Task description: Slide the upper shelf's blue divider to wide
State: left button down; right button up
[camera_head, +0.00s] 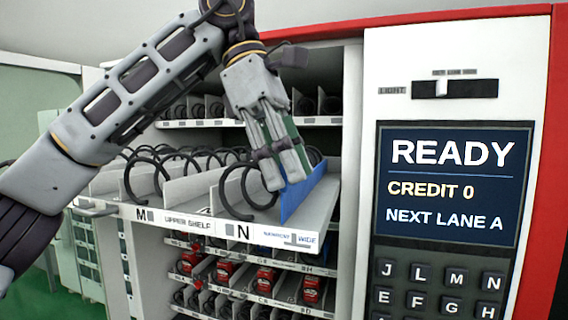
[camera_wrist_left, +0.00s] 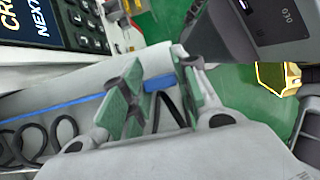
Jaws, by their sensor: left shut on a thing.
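The upper shelf (camera_head: 150,213) is a white tray pulled out of the machine, labelled M, UPPER SHELF and N. Its blue divider (camera_head: 302,198) stands upright near the right end, above the front label with NARROW and WIDE (camera_head: 290,238). I cannot tell exactly which mark its front end lines up with. My left gripper (camera_head: 284,170) reaches down from above and is shut on the blue divider; the fingers hide part of it. In the left wrist view the blue divider (camera_wrist_left: 52,108) runs between the green-padded fingers of the left gripper (camera_wrist_left: 160,86). My right gripper is not in view.
Black coils (camera_head: 140,178) lie in the shelf's lanes, left of the divider. Lower shelves hold red items (camera_head: 266,276). The control panel with READY screen (camera_head: 450,185) and keypad (camera_head: 440,290) stands close on the right. A LIGHT slider (camera_head: 441,89) is above it.

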pick_arm(q)
jog(key=d, duration=0.2)
jog(key=s+d, duration=0.1)
jog(key=d, duration=0.1)
jog(key=shift+s, duration=0.2)
jog(key=shift+w+a, duration=0.1)
jog(key=shift+a, duration=0.05)
jog(key=c, duration=1.3)
grip_release()
jog(key=shift+c, duration=0.2)
jog(key=shift+o, duration=1.3)
jog(key=shift+d, duration=0.35)
jog(key=shift+a+r, duration=0.1)
jog(key=shift+a, duration=0.1)
jog(key=s+v, duration=0.1)
jog(key=v, duration=0.8)
jog(key=shift+w+r, duration=0.2)
jog(key=shift+w, duration=0.2)
